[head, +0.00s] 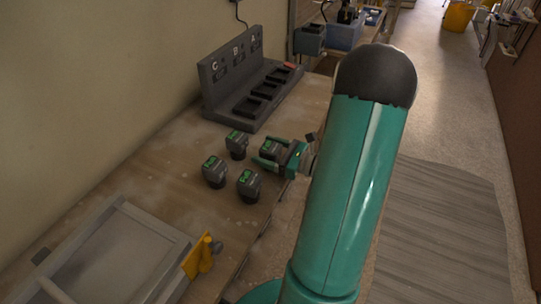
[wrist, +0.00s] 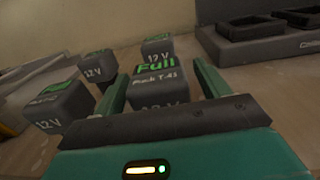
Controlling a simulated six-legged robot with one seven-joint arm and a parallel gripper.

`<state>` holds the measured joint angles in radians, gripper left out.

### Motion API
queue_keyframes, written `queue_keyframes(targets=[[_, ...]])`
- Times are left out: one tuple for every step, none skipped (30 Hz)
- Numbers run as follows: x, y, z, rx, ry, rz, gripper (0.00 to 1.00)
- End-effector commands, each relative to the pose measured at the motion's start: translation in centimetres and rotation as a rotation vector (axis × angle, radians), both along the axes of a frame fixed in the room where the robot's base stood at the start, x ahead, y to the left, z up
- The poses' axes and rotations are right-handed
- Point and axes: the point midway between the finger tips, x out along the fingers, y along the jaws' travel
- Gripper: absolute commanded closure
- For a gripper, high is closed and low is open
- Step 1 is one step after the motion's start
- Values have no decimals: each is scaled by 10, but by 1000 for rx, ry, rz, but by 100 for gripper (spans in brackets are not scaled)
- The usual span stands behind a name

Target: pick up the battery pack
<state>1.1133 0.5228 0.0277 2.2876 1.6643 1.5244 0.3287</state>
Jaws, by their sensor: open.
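Several dark grey battery packs with green tops stand on the wooden bench. One battery pack (head: 269,149) is at my gripper (head: 264,153). In the wrist view this pack (wrist: 158,84) reads "Full" and "12 V", and it appears between the two green fingers of my gripper (wrist: 160,70). The fingers are open, apart on either side of it; I cannot tell whether either touches it. Its lower part is hidden behind my gripper's body. Three other packs stand to its left: one near (head: 237,144), one farther left (head: 214,172) and one in front (head: 248,186).
A grey charging rack (head: 212,97) marked C, B, A stands against the wall behind the packs. A grey framed tray (head: 110,250) lies at the front left, with a yellow clamp (head: 198,258) beside it. A blue bin (head: 345,35) sits farther back. Bare bench lies left of the packs.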

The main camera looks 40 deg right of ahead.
Motion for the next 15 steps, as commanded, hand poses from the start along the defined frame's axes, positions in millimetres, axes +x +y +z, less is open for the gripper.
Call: queue_keyframes(targets=[[5,2,0,0,-1,1,25],[8,3,0,0,0,0,25],[10,4,0,0,0,-1,25],[10,4,0,0,1,-1,25],[11,4,0,0,1,-1,25],[11,4,0,0,1,-1,25],[11,4,0,0,1,-1,25],[11,4,0,0,1,-1,25],[10,4,0,0,1,-1,25],[10,4,0,0,0,-1,27],[10,4,0,0,0,-1,33],[10,4,0,0,0,-1,41],[10,4,0,0,0,-1,47],[10,4,0,0,0,-1,53],[10,4,0,0,0,-1,61]])
